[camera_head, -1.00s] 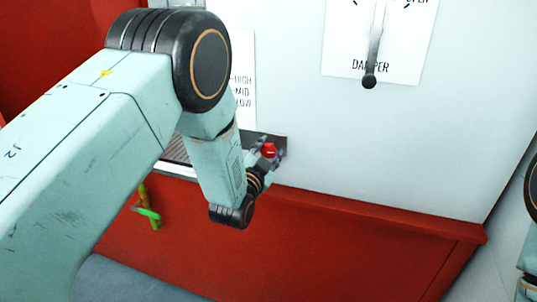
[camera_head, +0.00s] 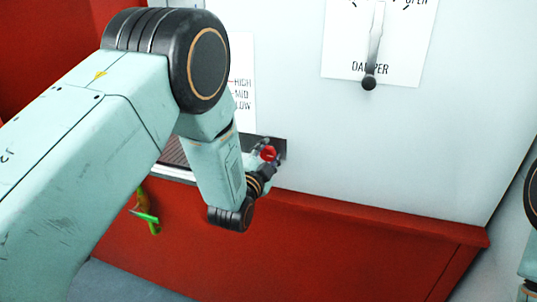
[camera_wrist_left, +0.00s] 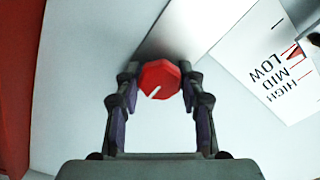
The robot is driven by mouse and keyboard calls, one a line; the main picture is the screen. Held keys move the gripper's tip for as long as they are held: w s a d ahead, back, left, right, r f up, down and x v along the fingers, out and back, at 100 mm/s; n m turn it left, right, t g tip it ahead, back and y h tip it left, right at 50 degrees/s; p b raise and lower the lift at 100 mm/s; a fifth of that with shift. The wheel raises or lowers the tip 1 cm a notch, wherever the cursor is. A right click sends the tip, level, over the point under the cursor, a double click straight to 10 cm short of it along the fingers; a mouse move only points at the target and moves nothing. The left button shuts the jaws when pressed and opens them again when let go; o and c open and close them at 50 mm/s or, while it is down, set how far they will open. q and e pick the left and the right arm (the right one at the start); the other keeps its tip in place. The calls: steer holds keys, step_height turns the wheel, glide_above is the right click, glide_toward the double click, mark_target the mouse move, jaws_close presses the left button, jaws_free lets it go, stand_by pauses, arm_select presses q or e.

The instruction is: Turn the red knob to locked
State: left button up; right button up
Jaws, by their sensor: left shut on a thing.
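The red knob (camera_head: 268,153) sits on a dark plate low on the pale wall. In the left wrist view the knob (camera_wrist_left: 160,78) is round-edged and faceted, with a white pointer line slanting toward its lower left. My left gripper (camera_head: 262,158) is at the knob, and in the left wrist view its two fingers (camera_wrist_left: 159,84) stand on either side of it, shut on it. The arm hides part of the plate in the head view, and no locked label can be read. My right gripper is out of view; only a piece of my right arm shows at the right edge.
A damper lever (camera_head: 372,60) hangs on a white label (camera_head: 402,55) to the upper right. A HIGH, MID, LOW label (camera_head: 242,90) is behind my left arm. A red ledge (camera_head: 370,217) runs below the wall. A green handle (camera_head: 147,216) is at lower left.

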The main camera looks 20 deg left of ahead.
arm_select(q)
steer(key=o, duration=0.8)
steer(key=shift+s+f, duration=0.1)
steer(key=shift+f, duration=0.15)
steer(key=shift+c, duration=0.2)
steer(key=o, duration=0.4)
steer(key=shift+a+r, duration=0.1)
steer(key=shift+r, duration=0.1)
steer(key=s, duration=1.2)
steer(key=shift+a, duration=0.15)
steer(key=shift+w, duration=0.1)
